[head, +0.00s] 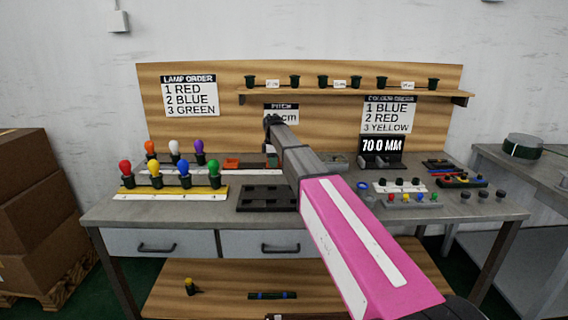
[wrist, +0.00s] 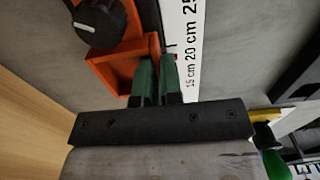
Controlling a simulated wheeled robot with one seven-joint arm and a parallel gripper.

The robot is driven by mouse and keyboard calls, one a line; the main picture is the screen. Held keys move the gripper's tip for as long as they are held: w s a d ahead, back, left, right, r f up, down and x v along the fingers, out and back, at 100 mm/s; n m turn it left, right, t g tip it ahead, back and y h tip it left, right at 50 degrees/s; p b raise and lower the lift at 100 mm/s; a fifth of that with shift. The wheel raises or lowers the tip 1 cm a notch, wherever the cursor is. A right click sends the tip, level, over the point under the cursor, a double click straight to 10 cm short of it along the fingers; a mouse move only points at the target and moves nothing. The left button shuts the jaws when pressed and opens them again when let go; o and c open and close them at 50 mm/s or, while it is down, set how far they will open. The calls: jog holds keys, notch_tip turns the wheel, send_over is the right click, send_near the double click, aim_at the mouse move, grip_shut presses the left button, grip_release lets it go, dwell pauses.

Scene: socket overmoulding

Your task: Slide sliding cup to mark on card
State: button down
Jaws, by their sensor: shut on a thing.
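The orange sliding cup (wrist: 124,70) lies beside a white ruler (wrist: 193,62) printed 15 cm, 20 cm and on. The cup's orange body also shows in the head view (head: 231,163) at the back of the bench. My gripper (wrist: 158,64) has green fingers close together at the cup's ruler-side edge, shut on part of it. The exact grip spot is hidden between the fingers. The pitch card (head: 281,107) hangs on the back board; my arm covers its number, and only "cm" shows.
A black knob with a white line (wrist: 100,22) sits at the cup's far end. Several coloured lamps (head: 184,181) stand on strips at the left. A display (head: 381,145) reads 70.0 MM. A dark tray (head: 265,199) lies at the bench front.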

aim_at(263, 168)
jog(key=a, duration=0.4)
jog(key=shift+a, duration=0.3)
jog(key=c, duration=1.3)
grip_release()
jog(key=shift+a, duration=0.1)
jog(key=shift+r, duration=0.25)
notch_tip(263, 168, up, 10)
jog(key=shift+r, duration=0.2)
